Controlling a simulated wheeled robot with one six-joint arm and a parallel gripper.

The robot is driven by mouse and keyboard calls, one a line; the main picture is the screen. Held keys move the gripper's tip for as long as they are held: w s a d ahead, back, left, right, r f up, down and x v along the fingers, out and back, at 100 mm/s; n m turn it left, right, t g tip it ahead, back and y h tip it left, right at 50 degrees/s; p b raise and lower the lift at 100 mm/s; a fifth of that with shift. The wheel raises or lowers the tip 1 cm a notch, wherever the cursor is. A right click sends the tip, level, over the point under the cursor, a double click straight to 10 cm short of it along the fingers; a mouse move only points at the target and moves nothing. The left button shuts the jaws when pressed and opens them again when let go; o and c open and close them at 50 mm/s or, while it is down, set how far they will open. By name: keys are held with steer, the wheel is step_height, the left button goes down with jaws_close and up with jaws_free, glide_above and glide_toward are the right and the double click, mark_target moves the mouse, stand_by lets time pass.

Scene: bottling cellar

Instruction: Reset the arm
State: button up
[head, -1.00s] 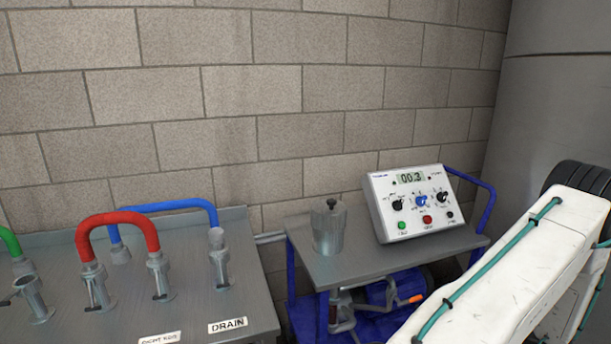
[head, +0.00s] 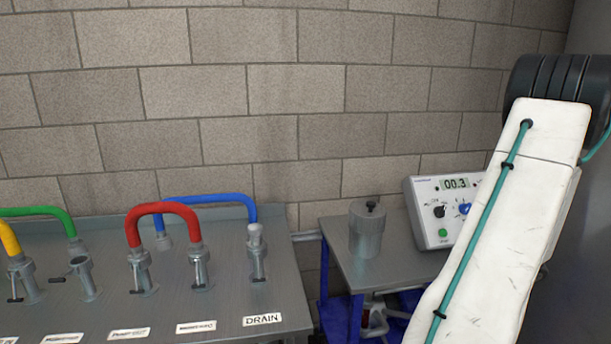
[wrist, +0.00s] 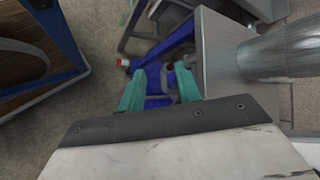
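My arm (head: 510,230), white with a teal cable, rises at the right of the head view and covers part of the control box. My gripper is outside the head view. In the wrist view my gripper (wrist: 159,82) shows two teal fingers set apart, with nothing held between them. Behind the fingers lie blue parts of the cart, lower down. A grey metal surface and a shiny metal cylinder (wrist: 275,55) are to the right of the fingers.
A steel bench (head: 215,265) with coloured hoses and a DRAIN label (head: 262,320) stands at left. A cart (head: 345,255) carries a lidded metal canister (head: 367,232) and a control box (head: 430,212) reading 00.3. A block wall (head: 270,100) is behind.

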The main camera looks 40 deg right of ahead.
steer(key=w+a+r+n+g+y, duration=0.1)
steer(key=w+a+r+n+g, duration=0.35)
steer(key=a+r, duration=0.35)
steer(key=w+a+r+n+g, duration=0.3)
steer(key=w+a+r, duration=0.2)
steer(key=a, duration=0.6)
steer(key=s+a+r+n+h, duration=0.1)
steer(key=a+r+n+h, duration=0.1)
steer(key=a, duration=0.5)
steer(key=a+r+n+h, duration=0.1)
steer(key=a+r+n, duration=0.4)
steer(key=a+n, duration=0.1)
steer(key=s+a+r+n+h, duration=0.1)
steer(key=a+r+n+h, duration=0.1)
steer(key=a, duration=0.7)
steer(key=shift+s+r+n+h, duration=0.3)
steer(key=shift+r+n, duration=0.55)
steer(key=shift+n, duration=0.4)
steer(key=shift+d+t, duration=0.2)
steer(key=shift+t, duration=0.05)
